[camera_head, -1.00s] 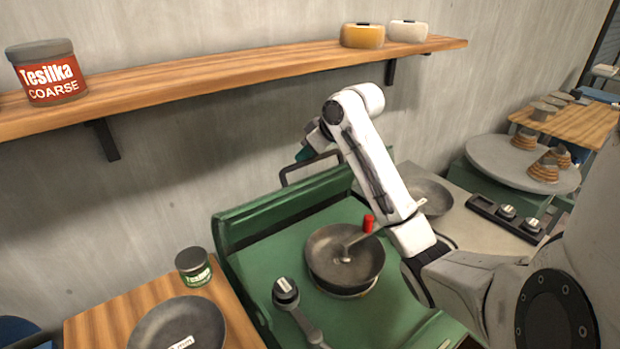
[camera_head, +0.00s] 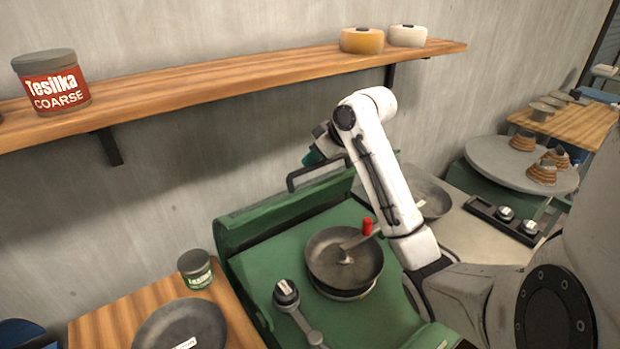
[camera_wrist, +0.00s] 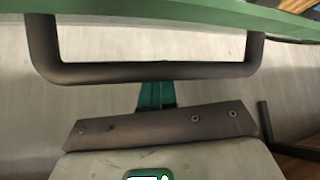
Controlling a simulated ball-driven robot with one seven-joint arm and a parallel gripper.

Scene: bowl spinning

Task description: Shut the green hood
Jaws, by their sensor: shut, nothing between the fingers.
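The green hood (camera_head: 280,221) stands raised at the back of the green grill-like unit (camera_head: 243,271). Its dark handle (camera_head: 318,171) sticks up from the top edge. In the wrist view the dark handle (camera_wrist: 150,73) crosses the upper picture, below the green hood edge (camera_wrist: 200,14). My gripper (camera_head: 312,158) is by the handle's far side in the head view, partly hidden by the arm. In the wrist view the teal fingers of my gripper (camera_wrist: 155,94) are shut and empty. The handle bar hides part of them; contact cannot be told.
A wooden shelf (camera_head: 235,75) runs above. A small jar (camera_head: 195,267) and another pan (camera_head: 182,325) are at left. A grey round table (camera_head: 487,160) is at right.

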